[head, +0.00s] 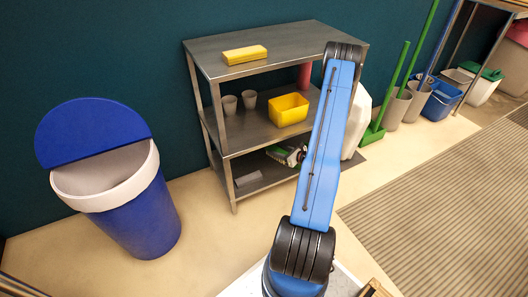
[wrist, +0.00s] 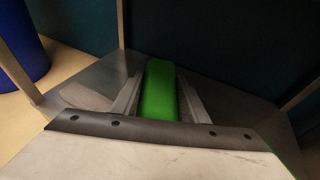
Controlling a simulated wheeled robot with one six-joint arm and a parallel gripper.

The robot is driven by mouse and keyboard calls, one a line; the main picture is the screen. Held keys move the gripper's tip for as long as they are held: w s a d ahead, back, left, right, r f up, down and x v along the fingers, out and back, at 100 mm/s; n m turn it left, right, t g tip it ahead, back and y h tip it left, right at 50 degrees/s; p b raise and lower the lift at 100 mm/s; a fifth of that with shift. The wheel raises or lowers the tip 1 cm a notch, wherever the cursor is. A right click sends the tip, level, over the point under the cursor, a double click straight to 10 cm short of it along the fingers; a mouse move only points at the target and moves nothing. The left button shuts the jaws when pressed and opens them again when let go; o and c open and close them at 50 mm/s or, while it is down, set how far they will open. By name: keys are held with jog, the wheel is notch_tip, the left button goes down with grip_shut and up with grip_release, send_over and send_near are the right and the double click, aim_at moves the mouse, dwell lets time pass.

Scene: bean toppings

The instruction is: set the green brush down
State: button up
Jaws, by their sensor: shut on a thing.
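The green brush (wrist: 160,92) is between the two fingers of my gripper (wrist: 159,84), which is shut on it. In the wrist view its green body points away from me over a grey metal shelf (wrist: 225,103). In the head view the brush (head: 277,152) shows as a small green patch at the lowest shelf of the metal rack, beside my gripper (head: 286,155), partly hidden by my blue arm. I cannot tell whether the brush touches the shelf.
A grey block (head: 248,179) lies left on the lowest shelf. A yellow tub (head: 288,110) and two cups (head: 249,98) stand on the middle shelf above. Rack legs (head: 222,160) bound the space. A blue bin (head: 140,215) stands left of the rack.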

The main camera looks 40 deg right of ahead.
jog(key=shift+w+f, duration=0.15)
jog(key=shift+w, duration=0.15)
jog(key=f, duration=0.4)
jog(key=shift+w+a+f, duration=0.15)
jog(key=shift+a+f, duration=0.05)
jog(key=shift+f, duration=2.6)
jog(key=o, duration=1.2)
jog(key=shift+f, duration=0.15)
